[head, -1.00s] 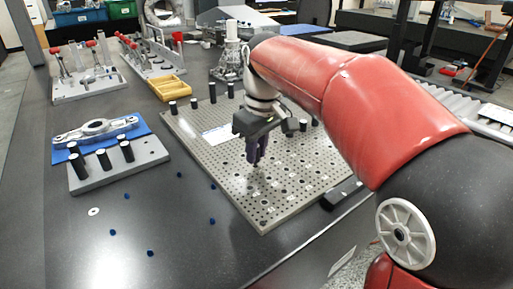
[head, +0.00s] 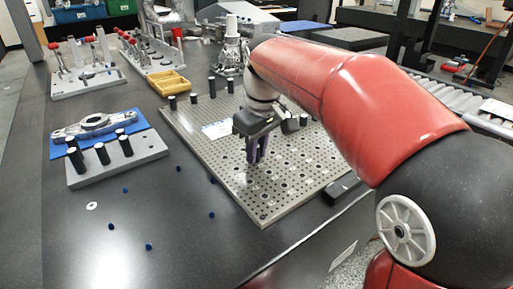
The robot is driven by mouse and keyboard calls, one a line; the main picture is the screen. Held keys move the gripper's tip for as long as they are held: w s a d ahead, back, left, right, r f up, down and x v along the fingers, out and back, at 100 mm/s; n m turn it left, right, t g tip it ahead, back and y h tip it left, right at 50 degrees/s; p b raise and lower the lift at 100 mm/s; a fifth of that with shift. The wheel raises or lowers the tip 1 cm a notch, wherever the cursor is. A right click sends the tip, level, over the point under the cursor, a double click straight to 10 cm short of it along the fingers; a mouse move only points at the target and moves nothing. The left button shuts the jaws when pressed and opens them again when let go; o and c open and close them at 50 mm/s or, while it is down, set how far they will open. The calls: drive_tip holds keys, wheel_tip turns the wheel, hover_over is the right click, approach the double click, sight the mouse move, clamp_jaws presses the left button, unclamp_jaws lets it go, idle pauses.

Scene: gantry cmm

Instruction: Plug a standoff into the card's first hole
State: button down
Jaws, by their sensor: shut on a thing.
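My gripper (head: 257,152) points down over the perforated grey plate (head: 205,172), its purple fingers close above the holes right of the plate's middle. It is shut on a standoff, which the fingers mostly hide. Whether its lower end touches the plate, I cannot tell. The white card (head: 216,130) lies on the plate, left of my gripper; its print is too small to read. Several black standoffs (head: 193,98) stand upright along the plate's far left part. More black standoffs (head: 102,153) stand in a grey block (head: 148,150) left of the plate.
A blue mat with a metal bracket (head: 95,122) lies behind the block. A yellow tray (head: 168,84) and red-handled clamp fixtures (head: 85,78) stand farther back. A washer (head: 91,206) and several small dark blue pieces (head: 148,247) lie on the otherwise clear front left table.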

sight(260, 163)
drive_tip(key=c, duration=1.2)
unclamp_jaws()
wheel_tip(260, 163, up, 8)
drive_tip(key=p, duration=0.1)
drive_tip(key=shift+s+d, duration=0.3)
drive_tip(key=shift+d, duration=0.05)
drive_tip(key=shift+s+f, duration=0.1)
drive_tip(key=shift+f, duration=0.05)
